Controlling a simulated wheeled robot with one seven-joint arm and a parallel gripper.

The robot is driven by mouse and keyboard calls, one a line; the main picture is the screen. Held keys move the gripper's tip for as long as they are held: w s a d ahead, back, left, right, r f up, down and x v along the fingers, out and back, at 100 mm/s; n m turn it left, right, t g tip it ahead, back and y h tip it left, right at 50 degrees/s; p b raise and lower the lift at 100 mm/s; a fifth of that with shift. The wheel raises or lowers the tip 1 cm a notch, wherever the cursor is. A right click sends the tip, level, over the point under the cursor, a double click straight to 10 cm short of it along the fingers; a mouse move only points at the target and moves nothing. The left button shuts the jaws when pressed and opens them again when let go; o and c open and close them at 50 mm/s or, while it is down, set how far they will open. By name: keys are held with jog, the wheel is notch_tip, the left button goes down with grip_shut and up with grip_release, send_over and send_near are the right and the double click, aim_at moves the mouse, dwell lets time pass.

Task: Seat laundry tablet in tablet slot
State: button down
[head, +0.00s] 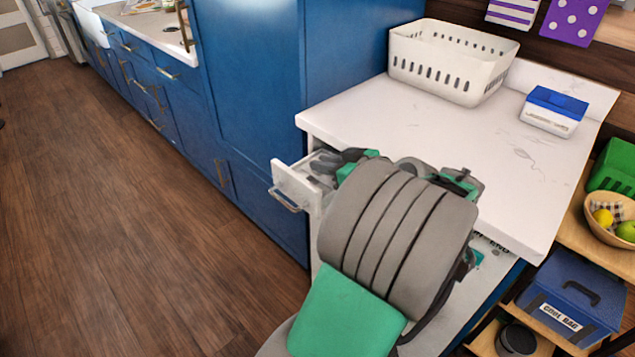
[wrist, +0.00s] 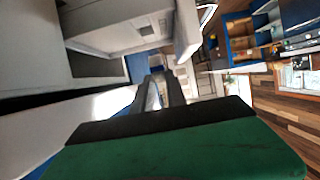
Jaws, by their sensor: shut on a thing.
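A small white drawer (head: 296,188) with a metal handle stands pulled out below the counter's left front edge. The tablet slot inside it cannot be made out. My gripper (head: 335,162) is at the open drawer, its dark fingers over or just inside the drawer's inner end. In the wrist view, the fingers (wrist: 164,90) are close together with a pale sliver between them. This is probably the laundry tablet, mostly hidden by the fingers. Whether it touches the slot does not show. A white drawer-like front panel (wrist: 186,35) shows above the fingers in the wrist view.
The white counter (head: 440,140) holds a white slotted basket (head: 440,72) and a blue-lidded white box (head: 553,112) at the back. A tall blue cabinet (head: 250,110) stands close on the left. Shelves with a blue case (head: 570,300) are at right. The wooden floor (head: 130,220) is clear.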

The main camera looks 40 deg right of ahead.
aim_at(318, 185)
jog(key=w+f, duration=0.2)
jog(key=f, duration=0.1)
jog(key=shift+w+d, duration=0.15)
jog(key=shift+d, duration=0.15)
jog(key=shift+w+d+f+b, duration=0.1)
jog(key=shift+w+f+b, duration=0.1)
jog(key=shift+f, duration=0.75)
jog(key=shift+w+d+f+b, duration=0.1)
jog(key=shift+w+f+b, duration=0.05)
jog(key=shift+f, duration=0.8)
jog(key=shift+a, duration=0.1)
jog(key=shift+f, duration=0.2)
jog(key=c, duration=1.3)
grip_release()
jog(key=shift+c, duration=0.2)
